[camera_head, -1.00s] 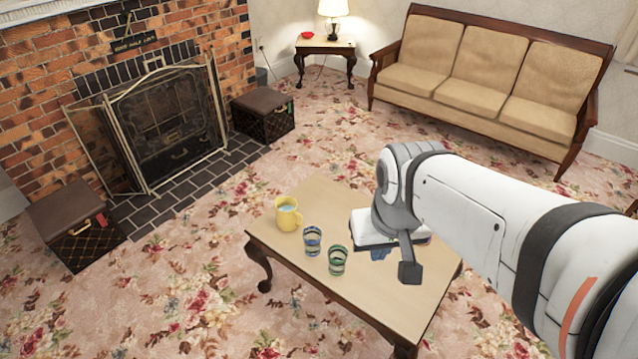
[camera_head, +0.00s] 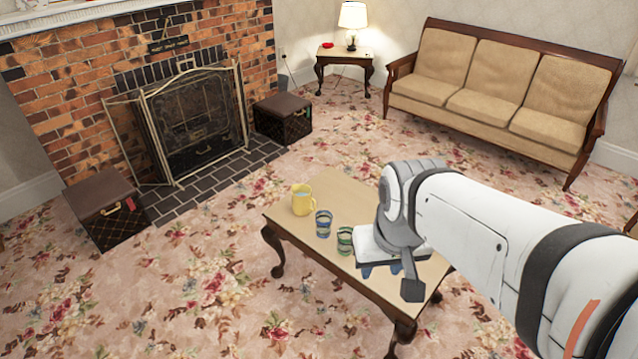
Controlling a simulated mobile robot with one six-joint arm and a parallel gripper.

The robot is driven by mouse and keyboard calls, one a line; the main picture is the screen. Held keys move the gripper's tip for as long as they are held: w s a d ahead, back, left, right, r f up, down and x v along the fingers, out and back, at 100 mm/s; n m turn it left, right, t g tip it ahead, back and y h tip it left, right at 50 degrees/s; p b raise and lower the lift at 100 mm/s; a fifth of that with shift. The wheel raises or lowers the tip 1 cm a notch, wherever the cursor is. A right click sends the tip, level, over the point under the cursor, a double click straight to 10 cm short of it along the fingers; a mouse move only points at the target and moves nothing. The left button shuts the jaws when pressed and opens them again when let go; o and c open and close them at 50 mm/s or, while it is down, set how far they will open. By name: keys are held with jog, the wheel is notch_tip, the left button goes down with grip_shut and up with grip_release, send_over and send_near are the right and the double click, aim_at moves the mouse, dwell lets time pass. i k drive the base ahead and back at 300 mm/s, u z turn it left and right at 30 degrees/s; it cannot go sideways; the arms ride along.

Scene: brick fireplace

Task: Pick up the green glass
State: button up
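The green glass (camera_head: 345,240) stands upright on the wooden coffee table (camera_head: 330,184), just left of my gripper in the picture. A blue glass (camera_head: 323,224) stands close to its left. My gripper (camera_head: 382,270) hangs at the end of my arm over the right part of the table. Its white body sits beside the green glass and slightly overlaps its right edge in the picture. Two dark blue fingertips show below the body, apart, with nothing visible between them. I cannot tell how high above the tabletop they are.
A yellow mug (camera_head: 302,199) stands left of the glasses on the table. A brick fireplace with a metal screen (camera_head: 195,120) and two dark boxes are to the left. A sofa (camera_head: 500,95) and lamp table (camera_head: 344,55) stand behind. Open carpet surrounds the coffee table.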

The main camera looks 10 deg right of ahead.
aim_at(344, 233)
jog(key=u, duration=2.1)
jog(key=i, duration=1.65)
jog(key=z, duration=3.15)
jog(key=i, duration=1)
